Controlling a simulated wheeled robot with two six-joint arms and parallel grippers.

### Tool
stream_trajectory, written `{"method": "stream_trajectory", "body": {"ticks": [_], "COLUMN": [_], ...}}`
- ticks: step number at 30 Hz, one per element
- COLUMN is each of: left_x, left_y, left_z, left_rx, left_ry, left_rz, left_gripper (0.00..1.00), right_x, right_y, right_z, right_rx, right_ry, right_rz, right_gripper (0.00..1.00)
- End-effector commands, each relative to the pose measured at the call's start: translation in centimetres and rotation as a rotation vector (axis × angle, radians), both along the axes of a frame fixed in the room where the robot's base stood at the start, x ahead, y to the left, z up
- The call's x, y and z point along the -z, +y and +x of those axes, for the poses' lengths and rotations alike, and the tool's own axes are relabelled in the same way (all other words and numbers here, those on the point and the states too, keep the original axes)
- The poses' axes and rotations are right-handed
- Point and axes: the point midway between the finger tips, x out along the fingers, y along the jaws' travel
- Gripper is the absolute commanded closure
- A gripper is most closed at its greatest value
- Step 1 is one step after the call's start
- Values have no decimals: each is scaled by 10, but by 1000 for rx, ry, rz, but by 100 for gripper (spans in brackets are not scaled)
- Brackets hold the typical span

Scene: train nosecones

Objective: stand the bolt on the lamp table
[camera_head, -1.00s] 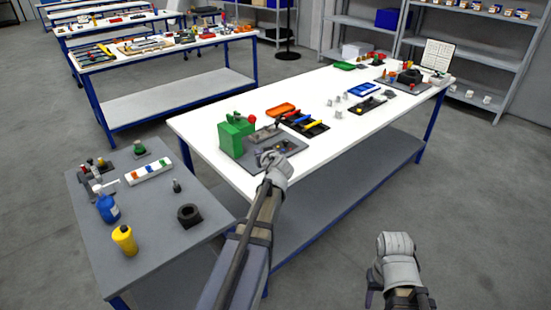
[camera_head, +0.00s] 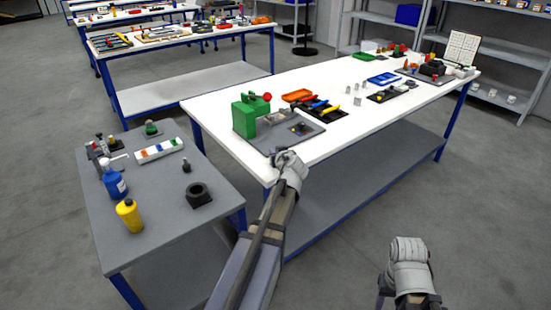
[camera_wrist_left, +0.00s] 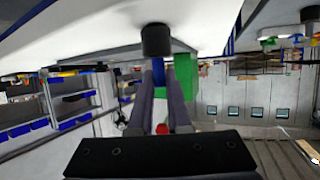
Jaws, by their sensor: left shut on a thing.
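My left gripper (camera_head: 285,157) is at the near edge of the white table (camera_head: 220,110), in front of a grey mat. In the left wrist view its two fingers (camera_wrist_left: 158,88) are closed in on a dark cylindrical piece (camera_wrist_left: 155,40) at their tips, which appears to be the bolt. In the head view the glove-like hand hides this piece. My right gripper (camera_head: 408,262) hangs over open floor at the lower right, and its fingers cannot be made out. I cannot tell which table is the lamp table.
The grey mat (camera_head: 318,130) holds small parts beside a green block-shaped device (camera_head: 247,118). A low grey table (camera_head: 150,220) at left carries a blue bottle (camera_head: 114,181), a yellow bottle (camera_head: 129,215) and a black ring block (camera_head: 198,195). Floor is clear at the right.

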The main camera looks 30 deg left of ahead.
Motion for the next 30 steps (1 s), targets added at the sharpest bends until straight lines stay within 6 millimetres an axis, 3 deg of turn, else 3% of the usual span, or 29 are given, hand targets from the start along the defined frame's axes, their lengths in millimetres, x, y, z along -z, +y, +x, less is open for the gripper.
{"method": "stream_trajectory", "body": {"ticks": [11, 12, 19, 30], "left_x": [4, 2, 2, -5], "left_y": [0, 0, 0, -4], "left_z": [0, 0, 0, -4], "left_rx": [0, 0, 0, 1], "left_ry": [0, 0, 0, 0], "left_rz": [0, 0, 0, 0], "left_gripper": [100, 79, 54, 54], "right_x": [4, 2, 2, -5], "right_y": [0, 0, 0, 0], "right_z": [0, 0, 0, 0], "right_rx": [0, 0, 0, 0], "right_ry": [0, 0, 0, 0], "right_rz": [0, 0, 0, 0], "right_gripper": [50, 50, 50, 50]}}
